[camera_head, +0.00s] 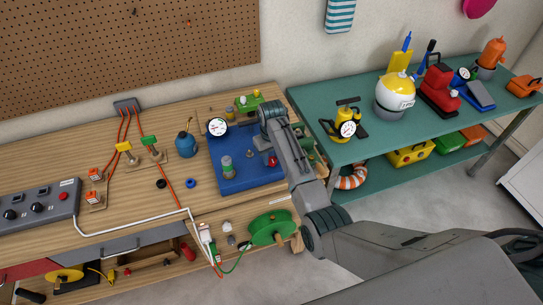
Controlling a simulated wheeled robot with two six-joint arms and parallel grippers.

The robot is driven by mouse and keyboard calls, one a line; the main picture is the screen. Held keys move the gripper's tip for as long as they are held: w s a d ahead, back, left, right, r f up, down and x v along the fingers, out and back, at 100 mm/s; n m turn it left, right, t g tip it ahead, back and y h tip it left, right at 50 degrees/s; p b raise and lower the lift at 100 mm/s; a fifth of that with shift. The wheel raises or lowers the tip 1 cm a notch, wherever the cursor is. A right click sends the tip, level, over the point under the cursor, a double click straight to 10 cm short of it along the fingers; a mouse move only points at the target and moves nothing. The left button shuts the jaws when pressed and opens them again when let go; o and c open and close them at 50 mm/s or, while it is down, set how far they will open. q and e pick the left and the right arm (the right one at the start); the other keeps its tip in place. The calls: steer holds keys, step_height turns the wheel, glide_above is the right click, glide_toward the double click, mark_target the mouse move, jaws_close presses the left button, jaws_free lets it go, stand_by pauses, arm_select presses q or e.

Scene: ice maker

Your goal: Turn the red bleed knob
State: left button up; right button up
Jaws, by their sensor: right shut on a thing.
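A blue base plate (228,180) lies on the wooden bench and carries a round white-faced gauge (217,127) and a clear grey-green cylinder (227,167). The red knob (273,161) shows small at the plate's right part, just left of my forearm. My right arm comes in from the lower right and bends down over the plate. My right gripper (267,151) is small and partly hidden under its own wrist; it is at the red knob and shut on it. The exact finger contact is hard to see. My left gripper is not in view.
A blue oil can (186,143) and small valves stand left of the plate. A control box (40,205) is at the far left. A green table (350,152) with equipment stands right.

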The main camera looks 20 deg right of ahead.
steer(key=m, duration=0.4)
steer(key=shift+m, duration=0.3)
steer(key=m, duration=0.4)
steer(key=shift+d, duration=0.1)
steer(key=m, duration=0.5)
steer(key=shift+d+r+m, duration=0.1)
steer(key=shift+m, duration=1.8)
steer(key=o, duration=1)
steer(key=shift+s, duration=0.1)
